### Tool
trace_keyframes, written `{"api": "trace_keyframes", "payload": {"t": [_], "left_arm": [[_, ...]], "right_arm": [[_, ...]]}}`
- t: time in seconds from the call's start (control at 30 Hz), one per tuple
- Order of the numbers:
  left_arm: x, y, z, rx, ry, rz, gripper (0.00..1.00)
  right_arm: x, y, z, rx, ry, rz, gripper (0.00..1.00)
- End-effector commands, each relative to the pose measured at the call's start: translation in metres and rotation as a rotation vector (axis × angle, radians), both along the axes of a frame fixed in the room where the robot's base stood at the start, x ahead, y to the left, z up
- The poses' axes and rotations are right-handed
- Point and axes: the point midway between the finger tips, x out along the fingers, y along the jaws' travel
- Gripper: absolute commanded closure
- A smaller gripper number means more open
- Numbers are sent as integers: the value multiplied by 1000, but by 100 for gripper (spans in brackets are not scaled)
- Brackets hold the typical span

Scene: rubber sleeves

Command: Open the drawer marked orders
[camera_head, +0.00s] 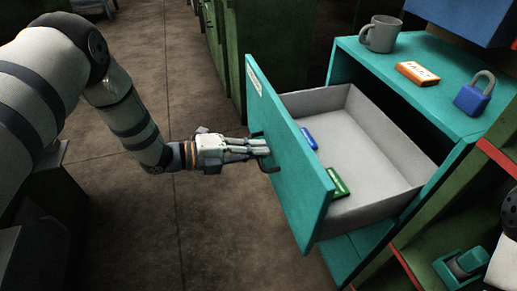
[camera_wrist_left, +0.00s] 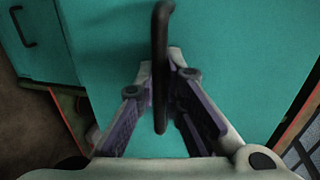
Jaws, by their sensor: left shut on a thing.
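The teal drawer (camera_head: 290,150) is pulled well out of its cabinet, and its grey inside shows. A small white label (camera_head: 254,80) is on its front; I cannot read the words. My left gripper (camera_head: 262,149) is in front of the drawer face, shut on the dark bar handle (camera_head: 270,167). In the left wrist view the handle (camera_wrist_left: 161,40) runs between the fingers of the left gripper (camera_wrist_left: 162,85). A blue item (camera_head: 309,138) and a green item (camera_head: 337,184) lie in the drawer, just behind its front. My right gripper is not in view.
On the teal cabinet top (camera_head: 400,75) stand a grey mug (camera_head: 381,34), an orange-and-white box (camera_head: 417,73) and a blue padlock (camera_head: 474,94). Green cabinets (camera_head: 270,50) stand behind. A green shelf with red edges is at lower right. The floor (camera_head: 190,225) left of the drawer is clear.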

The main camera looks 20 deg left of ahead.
Motion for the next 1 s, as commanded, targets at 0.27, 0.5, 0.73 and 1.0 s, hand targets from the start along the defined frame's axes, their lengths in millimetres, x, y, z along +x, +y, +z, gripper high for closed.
{"api": "trace_keyframes", "payload": {"t": [0.27,0.5,0.73,1.0], "left_arm": [[1,0,1,0,-3,0,70],[0,0,0,0,-1,0,70],[-21,31,8,1,0,5,70],[-59,83,22,1,-1,3,70]], "right_arm": [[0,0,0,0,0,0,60],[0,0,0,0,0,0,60],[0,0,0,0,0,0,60],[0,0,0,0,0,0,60]]}}
